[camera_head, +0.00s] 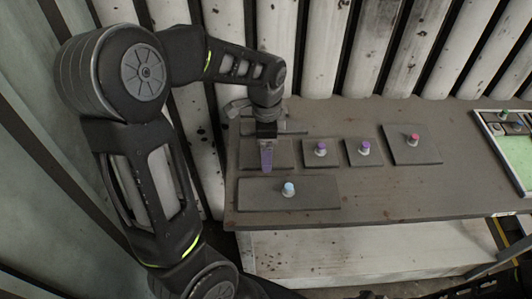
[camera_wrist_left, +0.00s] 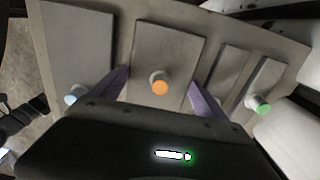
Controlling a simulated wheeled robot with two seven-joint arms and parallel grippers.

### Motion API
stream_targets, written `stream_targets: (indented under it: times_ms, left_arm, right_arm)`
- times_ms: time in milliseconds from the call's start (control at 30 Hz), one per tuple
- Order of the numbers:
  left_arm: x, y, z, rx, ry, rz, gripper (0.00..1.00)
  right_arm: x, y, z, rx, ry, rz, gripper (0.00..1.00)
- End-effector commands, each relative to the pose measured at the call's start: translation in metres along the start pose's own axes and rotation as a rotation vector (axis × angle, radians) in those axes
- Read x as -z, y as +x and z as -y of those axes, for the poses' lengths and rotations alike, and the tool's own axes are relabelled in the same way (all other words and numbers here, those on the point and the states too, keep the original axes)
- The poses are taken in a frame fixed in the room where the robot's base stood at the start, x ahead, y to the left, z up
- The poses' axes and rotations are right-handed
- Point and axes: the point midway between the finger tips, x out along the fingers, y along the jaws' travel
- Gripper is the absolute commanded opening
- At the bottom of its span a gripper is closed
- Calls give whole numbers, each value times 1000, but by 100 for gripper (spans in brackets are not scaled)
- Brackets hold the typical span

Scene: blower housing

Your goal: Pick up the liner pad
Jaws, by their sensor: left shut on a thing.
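My left gripper (camera_head: 267,168) reaches down at the left end of the table. In the left wrist view its purple fingers (camera_wrist_left: 162,90) stand at the two sides of a flat grey pad (camera_wrist_left: 170,45) with an orange knob. The gripper is shut on this pad by its edges. In the head view the gripper hides the orange knob, and the pad (camera_head: 282,155) shows only partly. I cannot tell whether it is clear of the table. No pad is marked as the liner pad.
A wide pad with a light blue knob (camera_head: 288,189) lies in front. Two small pads with purple knobs (camera_head: 320,150) and a larger red-knobbed pad (camera_head: 411,142) lie to the right. A tray (camera_head: 486,124) stands far right.

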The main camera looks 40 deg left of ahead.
Motion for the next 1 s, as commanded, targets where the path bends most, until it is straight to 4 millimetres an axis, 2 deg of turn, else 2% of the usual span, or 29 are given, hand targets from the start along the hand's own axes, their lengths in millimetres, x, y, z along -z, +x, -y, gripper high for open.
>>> stream_targets:
  times_ms: [200, 333, 467, 733, 867, 1000]
  left_arm:
    - [0, -1, 0, 1, 0, -1, 43]
    - [0, -10, 1, 3, -1, -2, 43]
    - [0, -30, 1, 5, -1, -4, 43]
    - [0, -82, 1, 5, 0, -2, 43]
    - [0, -96, 1, 2, 0, -1, 43]
    - [0, -101, 0, 0, 0, 0, 43]
  right_arm:
    - [0, 0, 0, 0, 0, 0, 36]
    - [0, 1, 0, 0, 0, 0, 36]
    - [0, 3, -1, 1, 0, -1, 36]
    - [1, 6, -2, 2, -1, -2, 36]
    - [1, 6, -2, 2, -2, -2, 36]
    - [1, 6, -2, 2, -2, -2, 36]
